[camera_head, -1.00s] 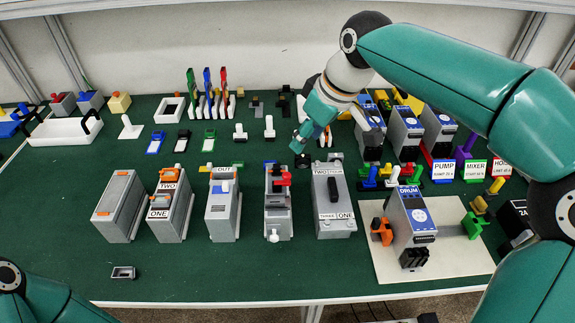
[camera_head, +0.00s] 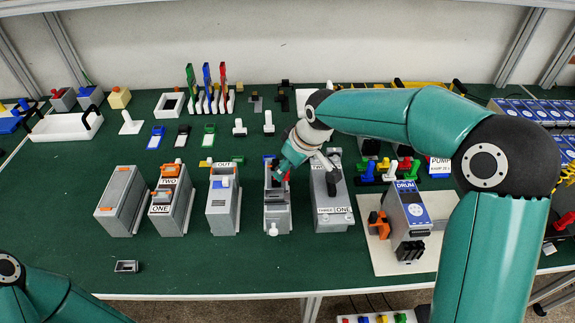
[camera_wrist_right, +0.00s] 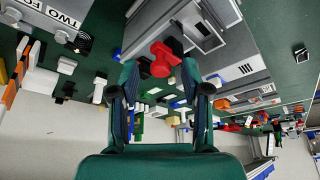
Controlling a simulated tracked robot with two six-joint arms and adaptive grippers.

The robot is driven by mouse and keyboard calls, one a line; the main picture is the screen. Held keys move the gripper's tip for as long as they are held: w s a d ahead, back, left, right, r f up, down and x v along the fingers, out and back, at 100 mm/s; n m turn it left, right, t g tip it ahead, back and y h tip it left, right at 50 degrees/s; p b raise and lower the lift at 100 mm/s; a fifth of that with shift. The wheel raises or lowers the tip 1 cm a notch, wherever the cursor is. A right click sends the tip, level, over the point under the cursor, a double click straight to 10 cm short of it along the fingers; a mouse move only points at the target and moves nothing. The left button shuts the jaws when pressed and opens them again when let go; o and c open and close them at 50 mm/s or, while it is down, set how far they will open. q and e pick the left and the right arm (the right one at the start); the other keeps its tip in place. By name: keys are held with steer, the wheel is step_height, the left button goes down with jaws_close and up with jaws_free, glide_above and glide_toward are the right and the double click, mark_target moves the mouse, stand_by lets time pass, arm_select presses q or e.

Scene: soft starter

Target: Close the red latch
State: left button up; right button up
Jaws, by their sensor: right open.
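The red latch (camera_wrist_right: 161,60) sits on a grey block module (camera_head: 277,215) in the middle of the table's row of modules. In the head view my right gripper (camera_head: 281,171) is over the top of this module and hides most of the latch. In the wrist view the latch shows just beyond and between the two fingers of my open right gripper (camera_wrist_right: 166,90). I cannot tell whether a finger touches it. My left arm shows only at the lower left; its gripper is out of view.
A grey module with a black handle (camera_head: 331,200) stands close on the right, and a module with a blue and white top (camera_head: 222,205) on the left. The DRUM unit (camera_head: 408,220) stands on a white plate further right. The green table front is mostly clear.

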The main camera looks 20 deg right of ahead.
jaws_close()
stand_by(0.4)
